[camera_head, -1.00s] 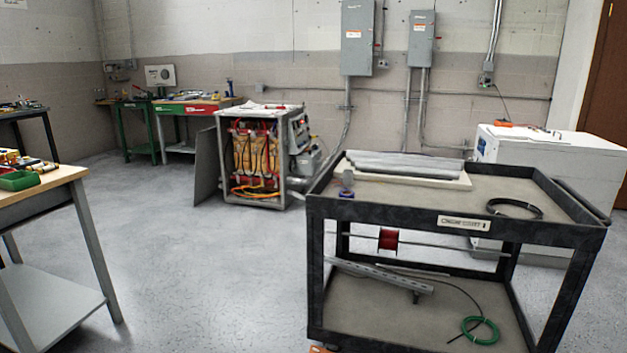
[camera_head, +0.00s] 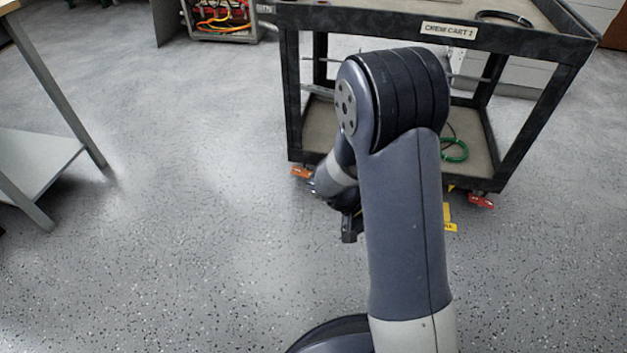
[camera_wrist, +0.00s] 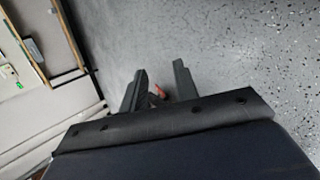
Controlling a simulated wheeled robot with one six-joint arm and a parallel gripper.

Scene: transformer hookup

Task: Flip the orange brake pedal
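An orange brake pedal (camera_head: 301,172) sticks out low at the cart's near left corner, just above the floor. A redder pedal (camera_head: 481,201) shows at the near right corner. My gripper (camera_head: 349,232) hangs low in front of the cart, right of the left pedal and apart from it in the head view; my arm partly hides it. In the wrist view my gripper (camera_wrist: 160,70) has its two fingers spread. A small orange-red piece (camera_wrist: 159,91) shows between them, deeper in the picture. I cannot tell which pedal it is or how far away.
The black-framed cart (camera_head: 450,38) stands ahead, its lower shelf holding a green coil (camera_head: 454,150). A yellow piece (camera_head: 448,226) shows by its base. A workbench (camera_head: 45,150) stands at left. The speckled floor between them is clear.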

